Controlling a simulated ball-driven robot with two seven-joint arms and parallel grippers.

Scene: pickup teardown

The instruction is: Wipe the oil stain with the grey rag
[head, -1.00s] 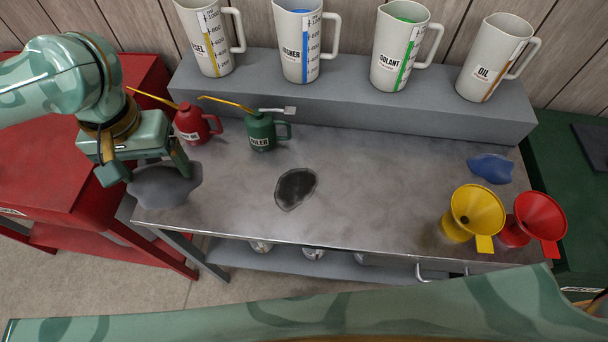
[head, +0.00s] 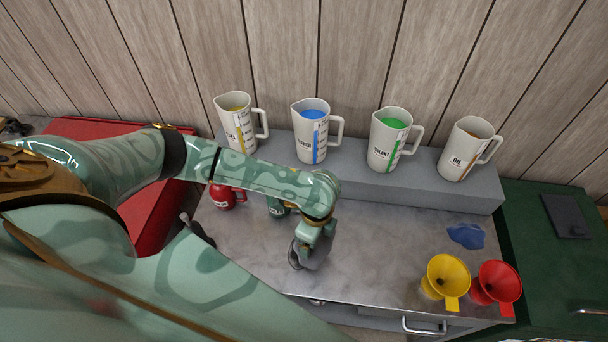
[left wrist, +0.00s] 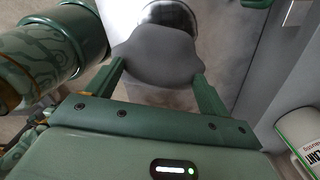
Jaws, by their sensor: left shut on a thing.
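My left gripper (head: 312,240) is over the middle of the metal bench (head: 375,255). In the left wrist view, the left gripper (left wrist: 160,82) is shut on the grey rag (left wrist: 155,50), which spreads out flat between and beyond its fingers. The dark oil stain (left wrist: 168,12) shows just past the rag's far edge, at the top of the wrist view. I cannot tell whether the rag touches the bench.
A green oiler can (head: 277,207) and a red can (head: 222,196) stand left of my gripper, partly behind my arm. Several measuring jugs (head: 312,140) line the rear shelf. A blue cloth (head: 466,236), a yellow funnel (head: 446,278) and a red funnel (head: 497,284) are at the right.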

